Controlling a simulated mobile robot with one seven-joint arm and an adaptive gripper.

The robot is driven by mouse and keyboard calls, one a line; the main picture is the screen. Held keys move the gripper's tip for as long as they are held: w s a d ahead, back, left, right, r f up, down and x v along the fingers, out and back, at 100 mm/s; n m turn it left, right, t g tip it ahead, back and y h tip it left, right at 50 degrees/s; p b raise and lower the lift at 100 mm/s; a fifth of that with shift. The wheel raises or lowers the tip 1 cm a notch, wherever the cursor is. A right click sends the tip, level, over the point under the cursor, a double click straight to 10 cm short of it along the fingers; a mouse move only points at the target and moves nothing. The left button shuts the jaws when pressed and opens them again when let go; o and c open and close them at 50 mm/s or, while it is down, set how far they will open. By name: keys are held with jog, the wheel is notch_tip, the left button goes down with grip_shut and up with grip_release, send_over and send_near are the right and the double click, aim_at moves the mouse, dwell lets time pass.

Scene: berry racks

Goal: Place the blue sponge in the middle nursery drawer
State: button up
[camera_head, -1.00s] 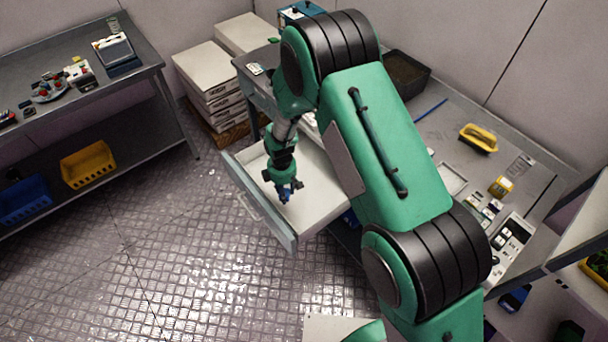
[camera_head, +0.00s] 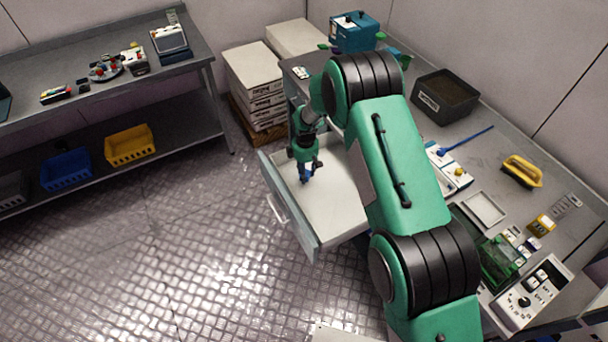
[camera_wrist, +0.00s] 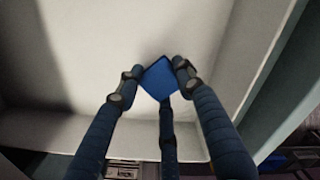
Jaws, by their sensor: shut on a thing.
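The blue sponge (camera_wrist: 160,78) is held between the fingertips of my gripper (camera_wrist: 158,84) in the wrist view. My gripper (camera_head: 306,174) is shut on it, over the open drawer (camera_head: 345,190) in the head view. The drawer is white inside with a grey-green front, pulled out from under the right-hand workbench. Its pale floor fills much of the wrist view, behind the sponge. I cannot tell whether the sponge touches that floor. My arm hides part of the drawer and the bench beside it.
The workbench (camera_head: 470,140) carries a dark tray (camera_head: 445,97), a yellow brush (camera_head: 522,171), a blue tool and a white device. Stacked white boxes (camera_head: 256,80) stand behind the drawer. Another bench with yellow and blue crates is at left. The floor between is clear.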

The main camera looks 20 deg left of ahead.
jog(key=shift+w+a+f, duration=0.1)
jog(key=shift+w+a, duration=0.25)
jog(key=shift+w, duration=0.2)
jog(key=shift+w+a+f, duration=0.1)
jog(key=shift+w+a, duration=0.2)
jog(key=shift+w, duration=0.2)
jog(key=shift+f, duration=1.65)
jog(key=shift+f+b, duration=0.2)
jog(key=shift+b, duration=0.2)
jog(key=o, duration=0.8)
jog(key=shift+r, duration=0.2)
notch_tip(320, 180, up, 12)
jog(key=shift+f+p, duration=0.1)
jog(key=shift+p, duration=0.55)
